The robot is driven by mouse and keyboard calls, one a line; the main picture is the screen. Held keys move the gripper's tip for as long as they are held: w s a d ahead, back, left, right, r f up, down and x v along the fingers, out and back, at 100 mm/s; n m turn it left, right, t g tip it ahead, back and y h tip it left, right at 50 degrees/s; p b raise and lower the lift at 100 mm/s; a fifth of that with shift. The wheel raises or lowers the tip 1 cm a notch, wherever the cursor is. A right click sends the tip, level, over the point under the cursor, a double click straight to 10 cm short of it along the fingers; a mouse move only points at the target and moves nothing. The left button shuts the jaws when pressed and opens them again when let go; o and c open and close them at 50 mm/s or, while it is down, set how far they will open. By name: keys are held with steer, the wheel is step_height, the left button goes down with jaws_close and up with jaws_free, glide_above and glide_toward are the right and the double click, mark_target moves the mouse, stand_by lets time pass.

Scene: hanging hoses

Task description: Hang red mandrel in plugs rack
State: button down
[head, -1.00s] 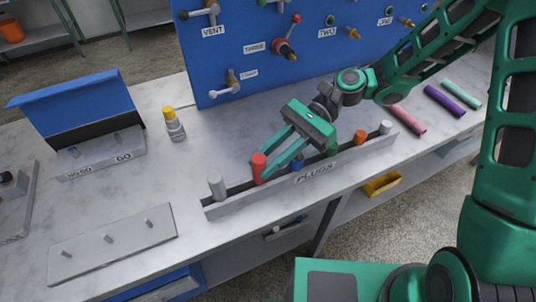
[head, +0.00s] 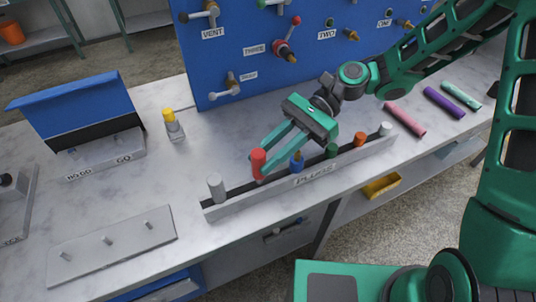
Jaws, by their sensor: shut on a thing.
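My gripper (head: 264,160) is shut on the red mandrel (head: 258,163), a short red cylinder held upright. The mandrel is over the left part of the plugs rack (head: 315,178), a long grey holder labelled PLUGS along the bench's front edge. I cannot tell whether its lower end is in the rack or just above it. In the rack, a grey plug (head: 216,187) stands to its left. A blue plug (head: 297,163), a green plug (head: 332,150), an orange plug (head: 359,139) and a white plug (head: 385,129) stand to its right.
A blue panel (head: 270,60) with valves stands behind. A yellow-capped bottle (head: 172,124) and a NO GO/GO block (head: 105,155) are at left. A grey peg plate (head: 112,243) lies in front. Pink (head: 405,119), purple (head: 444,102) and mint (head: 461,95) tubes lie at right.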

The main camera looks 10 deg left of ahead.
steer(key=shift+r, duration=0.35)
steer(key=shift+f, duration=1.6)
stand_by(1.4)
steer(key=c, duration=1.4)
jaws_free()
steer(key=shift+c, duration=0.2)
steer(key=v, duration=1)
steer(key=shift+w+d+r, duration=0.25)
steer(key=shift+s, duration=0.1)
